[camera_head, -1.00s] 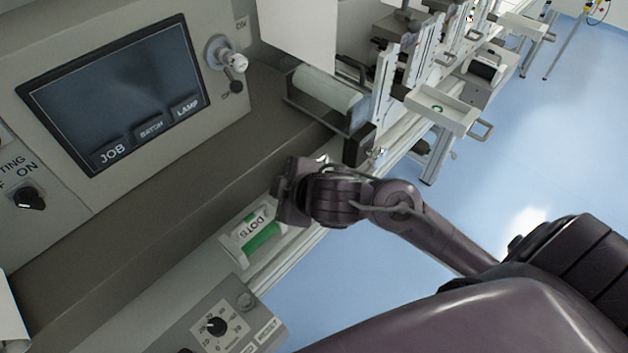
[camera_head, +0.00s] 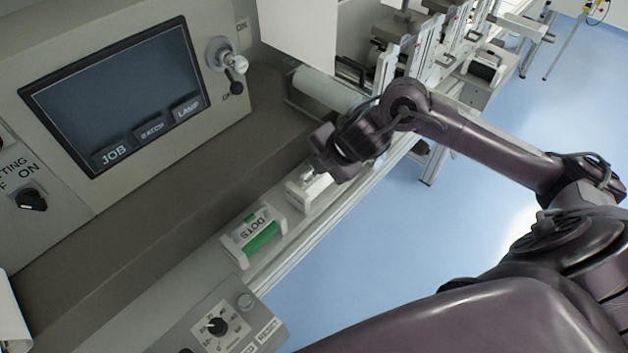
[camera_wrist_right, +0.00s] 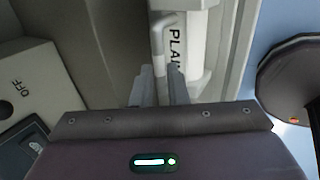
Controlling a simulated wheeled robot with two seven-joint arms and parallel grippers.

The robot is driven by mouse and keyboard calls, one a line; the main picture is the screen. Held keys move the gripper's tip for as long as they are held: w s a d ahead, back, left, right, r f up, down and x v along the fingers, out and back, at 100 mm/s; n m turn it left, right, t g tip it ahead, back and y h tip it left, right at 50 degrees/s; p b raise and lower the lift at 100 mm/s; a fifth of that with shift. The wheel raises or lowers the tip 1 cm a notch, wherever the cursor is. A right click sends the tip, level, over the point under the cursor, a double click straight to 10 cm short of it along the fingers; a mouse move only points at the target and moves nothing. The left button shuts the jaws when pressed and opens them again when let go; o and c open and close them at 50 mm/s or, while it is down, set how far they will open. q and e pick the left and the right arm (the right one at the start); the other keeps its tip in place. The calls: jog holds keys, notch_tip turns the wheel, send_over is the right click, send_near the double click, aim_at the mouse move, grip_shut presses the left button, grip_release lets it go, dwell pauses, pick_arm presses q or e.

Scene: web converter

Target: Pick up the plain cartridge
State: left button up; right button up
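The rest of the label is hidden by a finger. My right gripper (camera_head: 316,172) is close above the plain cartridge. Its fingertips (camera_wrist_right: 161,76) show a narrow gap and point at the label end. Contact cannot be made out. My left gripper is out of view.
A control box with a dial (camera_head: 217,326) stands in front. A screen panel (camera_head: 118,95) rises at left. A white roller (camera_head: 328,92) is behind. Open blue floor lies right.

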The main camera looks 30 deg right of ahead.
jog(key=shift+x, duration=1.3)
jog(key=shift+d, duration=0.1)
grip_shut()
jog(key=shift+w+r, duration=0.1)
jog(key=shift+r, duration=0.05)
dwell(0.4)
